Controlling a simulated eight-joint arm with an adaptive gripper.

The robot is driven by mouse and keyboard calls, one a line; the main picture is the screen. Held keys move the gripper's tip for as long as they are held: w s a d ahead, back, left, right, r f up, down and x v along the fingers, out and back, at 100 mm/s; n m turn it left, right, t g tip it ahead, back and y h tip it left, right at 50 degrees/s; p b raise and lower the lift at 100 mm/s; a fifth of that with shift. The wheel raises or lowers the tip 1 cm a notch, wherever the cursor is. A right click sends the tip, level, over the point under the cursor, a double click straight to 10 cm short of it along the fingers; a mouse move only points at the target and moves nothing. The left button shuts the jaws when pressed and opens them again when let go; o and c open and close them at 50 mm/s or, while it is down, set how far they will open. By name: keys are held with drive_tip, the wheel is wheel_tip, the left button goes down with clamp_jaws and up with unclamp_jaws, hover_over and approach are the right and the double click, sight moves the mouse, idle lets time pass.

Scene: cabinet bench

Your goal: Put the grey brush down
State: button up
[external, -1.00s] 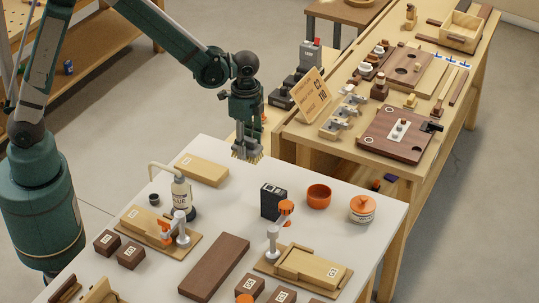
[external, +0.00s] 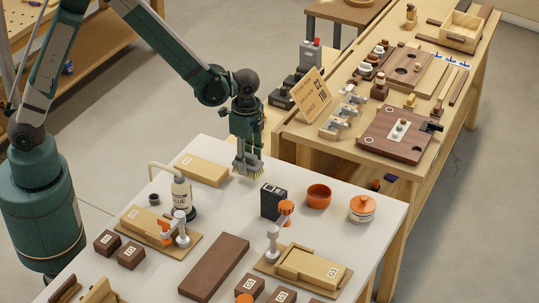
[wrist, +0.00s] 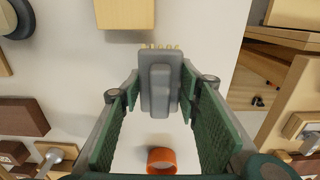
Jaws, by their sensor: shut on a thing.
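My gripper (external: 247,166) is shut on the grey brush (wrist: 161,88). The brush has a grey body and pale bristles. In the external view the bristles point down, low over the white table (external: 225,212), near its back edge. I cannot tell whether the bristles touch the tabletop. In the wrist view the brush sits between the two green finger pads, with the bristle tips showing at its far end.
A light wood block (external: 203,170) lies left of the brush and a glue bottle (external: 181,192) stands nearer. A black box (external: 271,201), an orange bowl (external: 318,195) and a lidded jar (external: 362,208) stand to the right. Bare white tabletop lies around the brush.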

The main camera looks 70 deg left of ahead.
sight(248, 169)
drive_tip(key=shift+f, duration=1.45)
drive_tip(key=shift+f+b, duration=0.15)
drive_tip(key=shift+b, duration=0.15)
drive_tip(key=o, duration=1)
drive_tip(key=shift+c, duration=0.2)
drive_tip(key=shift+r, duration=0.2)
drive_tip(key=shift+r+p, duration=1)
drive_tip(key=shift+r, duration=5)
